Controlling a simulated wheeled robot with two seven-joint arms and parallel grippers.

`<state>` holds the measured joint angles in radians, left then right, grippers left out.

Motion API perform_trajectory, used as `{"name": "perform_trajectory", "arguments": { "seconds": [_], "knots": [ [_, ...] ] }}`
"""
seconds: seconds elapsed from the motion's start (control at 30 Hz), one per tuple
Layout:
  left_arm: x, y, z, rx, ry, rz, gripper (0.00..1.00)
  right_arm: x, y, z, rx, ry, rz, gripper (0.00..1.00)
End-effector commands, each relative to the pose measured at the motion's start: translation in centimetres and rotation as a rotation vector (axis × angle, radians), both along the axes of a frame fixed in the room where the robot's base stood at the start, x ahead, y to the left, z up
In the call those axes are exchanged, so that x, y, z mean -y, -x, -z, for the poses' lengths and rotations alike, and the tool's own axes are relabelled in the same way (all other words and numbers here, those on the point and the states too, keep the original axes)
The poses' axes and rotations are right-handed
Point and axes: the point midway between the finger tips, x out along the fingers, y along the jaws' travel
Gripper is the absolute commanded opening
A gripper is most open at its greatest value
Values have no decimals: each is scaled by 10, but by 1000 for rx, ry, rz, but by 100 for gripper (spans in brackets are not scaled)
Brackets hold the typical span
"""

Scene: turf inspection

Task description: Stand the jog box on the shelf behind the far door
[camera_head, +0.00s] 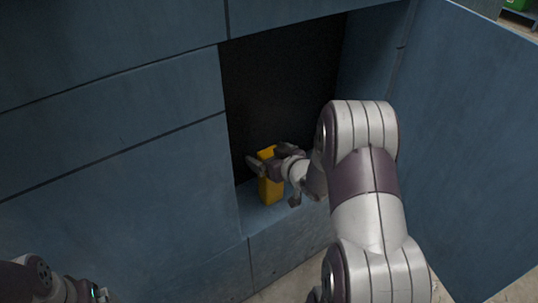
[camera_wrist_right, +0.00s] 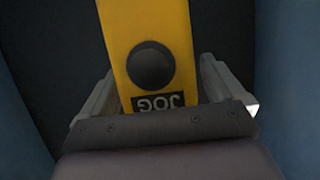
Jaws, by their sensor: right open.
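The yellow jog box (camera_head: 271,190) stands upright on the shelf (camera_head: 252,217) inside the dark opening of the blue cabinet. In the right wrist view the jog box (camera_wrist_right: 178,50) shows a round black knob and an upside-down JOG label. My right gripper (camera_head: 267,161) reaches into the opening at the box's upper part. Its jaws are open, one finger on each side of the box, with gaps showing in the wrist view. The gripper hides part of the box. Part of my left arm shows at the lower left; its fingers are not visible.
The open blue door (camera_head: 465,140) stands to the right of my right arm. Closed blue panels (camera_head: 110,180) fill the left side. The opening's left edge is close to the gripper. The opening's dark back wall (camera_head: 275,90) is bare above the box.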

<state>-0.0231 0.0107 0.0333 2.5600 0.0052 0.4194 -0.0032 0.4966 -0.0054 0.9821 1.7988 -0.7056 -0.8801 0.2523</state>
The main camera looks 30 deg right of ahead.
Motion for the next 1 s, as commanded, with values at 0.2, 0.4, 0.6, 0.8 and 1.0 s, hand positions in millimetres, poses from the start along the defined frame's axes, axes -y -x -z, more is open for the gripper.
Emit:
{"name": "perform_trajectory", "arguments": {
  "seconds": [0.2, 0.4, 0.6, 0.8, 1.0],
  "knots": [
    [0, 0, -16, 0, 0, 0, 96, 2, 20, -17, -1, 0, 3, 96],
    [0, 0, -38, 0, 0, 0, 96, 6, 66, -37, -1, 0, 4, 96],
    [0, 0, -52, 0, 0, 0, 96, 9, 101, -48, -1, -2, 4, 96],
    [0, 0, -53, 0, 0, 0, 96, 5, 101, -45, -146, 64, 25, 96],
    [0, 0, -52, 0, 0, 0, 96, -50, 129, -39, -680, 128, 100, 96]
  ]
}}
